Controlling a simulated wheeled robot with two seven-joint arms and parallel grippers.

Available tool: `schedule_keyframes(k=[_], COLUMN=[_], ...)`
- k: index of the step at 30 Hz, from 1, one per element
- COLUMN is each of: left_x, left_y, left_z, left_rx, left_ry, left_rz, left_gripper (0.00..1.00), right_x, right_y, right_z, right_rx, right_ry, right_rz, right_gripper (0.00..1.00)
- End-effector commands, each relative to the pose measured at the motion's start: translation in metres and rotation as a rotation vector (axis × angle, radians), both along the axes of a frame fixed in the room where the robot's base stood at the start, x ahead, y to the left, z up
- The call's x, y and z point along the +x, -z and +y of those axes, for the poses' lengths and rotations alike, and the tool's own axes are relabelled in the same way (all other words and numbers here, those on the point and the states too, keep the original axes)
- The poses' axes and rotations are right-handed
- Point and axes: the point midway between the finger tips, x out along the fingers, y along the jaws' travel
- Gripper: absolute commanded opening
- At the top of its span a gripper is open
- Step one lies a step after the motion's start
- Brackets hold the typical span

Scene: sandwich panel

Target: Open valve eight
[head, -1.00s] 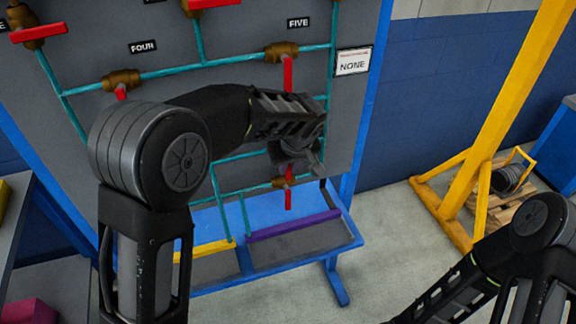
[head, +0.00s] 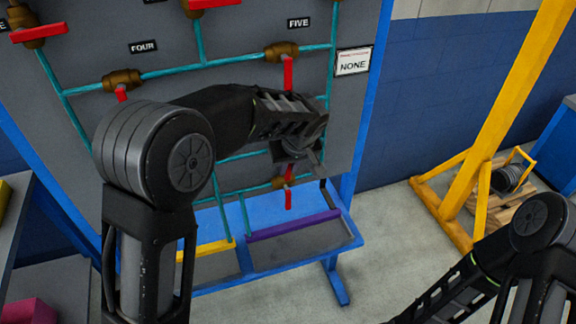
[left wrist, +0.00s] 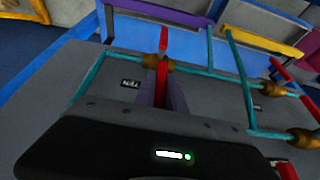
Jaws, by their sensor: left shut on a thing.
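The lower valve (head: 279,183) has a brass body and a red handle (head: 289,199) that stands upright, in line with the board and across its teal pipe. In the left wrist view the same kind of brass body (left wrist: 151,61) and red handle (left wrist: 163,42) show at the fingertips. My left gripper (left wrist: 161,88) is shut on the red handle, with a finger on each side of it. In the head view my left wrist hides part of this valve. A small label beside it is too small to read surely. My right gripper is out of view.
Other valves, labelled FOUR (head: 143,47) and FIVE (head: 299,22), sit higher on the grey board. A yellow bar (head: 206,249) and a purple bar (head: 294,225) run along the blue lower shelf. A yellow frame (head: 497,110) stands at right, past open floor.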

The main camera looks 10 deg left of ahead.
Motion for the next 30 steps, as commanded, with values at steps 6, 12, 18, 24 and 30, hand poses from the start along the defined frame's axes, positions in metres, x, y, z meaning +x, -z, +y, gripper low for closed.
schedule_keyframes(k=[6,12,18,24,30], left_x=[-0.001,-0.002,-0.004,-0.006,-0.007], left_y=[-0.001,-0.001,-0.002,-0.004,-0.005], left_z=[0.001,0.004,0.006,0.010,0.011], left_rx=[0.076,0.190,0.318,0.427,0.488], left_ry=[0.001,0.002,0.002,0.001,0.001], left_rz=[0.046,0.118,0.199,0.268,0.306], left_gripper=[0.00,0.00,0.00,0.00,0.00], right_x=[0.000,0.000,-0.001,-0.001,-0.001], right_y=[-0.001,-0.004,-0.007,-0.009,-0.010], right_z=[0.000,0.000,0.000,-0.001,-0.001], right_rx=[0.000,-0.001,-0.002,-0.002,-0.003], right_ry=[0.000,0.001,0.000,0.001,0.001], right_rz=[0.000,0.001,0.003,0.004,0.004], right_gripper=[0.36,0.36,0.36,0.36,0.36])
